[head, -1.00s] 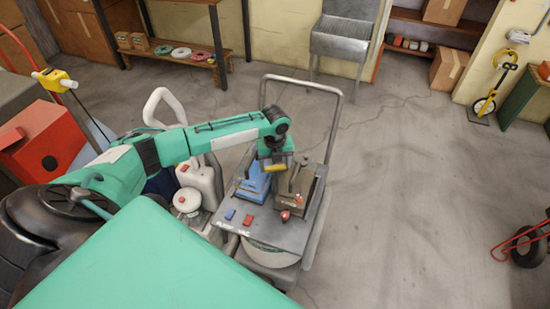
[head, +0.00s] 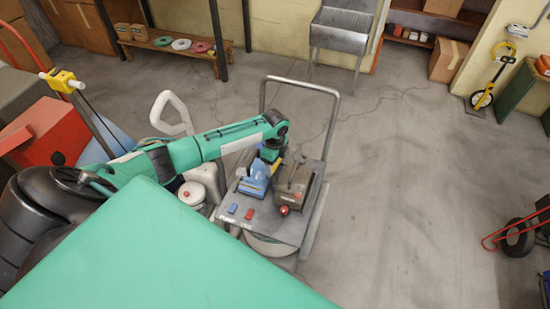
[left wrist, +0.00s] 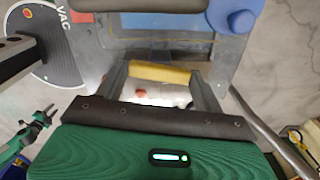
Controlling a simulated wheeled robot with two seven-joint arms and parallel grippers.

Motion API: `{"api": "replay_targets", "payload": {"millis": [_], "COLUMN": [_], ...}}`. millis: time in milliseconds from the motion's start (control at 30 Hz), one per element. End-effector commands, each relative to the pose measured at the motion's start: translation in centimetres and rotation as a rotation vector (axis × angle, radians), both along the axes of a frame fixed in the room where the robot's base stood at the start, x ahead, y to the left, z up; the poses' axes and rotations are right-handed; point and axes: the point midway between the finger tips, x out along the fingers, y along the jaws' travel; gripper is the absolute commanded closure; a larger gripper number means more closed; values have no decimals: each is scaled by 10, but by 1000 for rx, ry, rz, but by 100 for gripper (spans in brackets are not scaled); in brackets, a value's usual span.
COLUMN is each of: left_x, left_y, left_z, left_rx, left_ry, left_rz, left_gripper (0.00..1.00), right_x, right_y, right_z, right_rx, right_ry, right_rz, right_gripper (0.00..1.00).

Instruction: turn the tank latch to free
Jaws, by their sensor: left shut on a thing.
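A wheeled cart machine (head: 262,222) stands in front of me in the head view, with a blue unit (head: 255,180) and a brown unit (head: 297,178) on its grey top. My left gripper (head: 266,158) is down at the blue unit; its fingertips are hidden there. In the left wrist view, the fingers (left wrist: 160,80) are at the two ends of a short yellow bar (left wrist: 160,73), which appears to be the tank latch. The jaws are shut on it. Its exact turn position is hard to tell.
A blue switch (head: 232,208), a red switch (head: 249,213) and a red knob (head: 284,210) are near the cart top's front. The cart's tube handle (head: 300,82) rises behind.

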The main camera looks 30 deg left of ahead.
Motion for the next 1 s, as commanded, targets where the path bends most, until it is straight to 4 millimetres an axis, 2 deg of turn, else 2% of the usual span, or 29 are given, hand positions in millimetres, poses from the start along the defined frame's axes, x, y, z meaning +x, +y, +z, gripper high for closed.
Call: {"api": "replay_targets", "payload": {"millis": [333, 900, 933, 1000], "left_x": [1, 2, 2, 1], "left_y": [1, 2, 2, 1], "left_z": [3, 2, 2, 2], "left_rx": [2, 1, 1, 1], "left_ry": [-3, -4, -4, -3], "left_rz": [146, 173, 174, 173], "left_gripper": [54, 54, 25, 11], "right_x": [0, 0, 0, 0], "right_y": [0, 0, 0, 0], "right_z": [12, 12, 12, 12], "right_rx": [0, 0, 0, 0], "right_ry": [0, 0, 0, 0], "right_rz": [0, 0, 0, -1], "right_gripper": [64, 64, 64, 64]}}
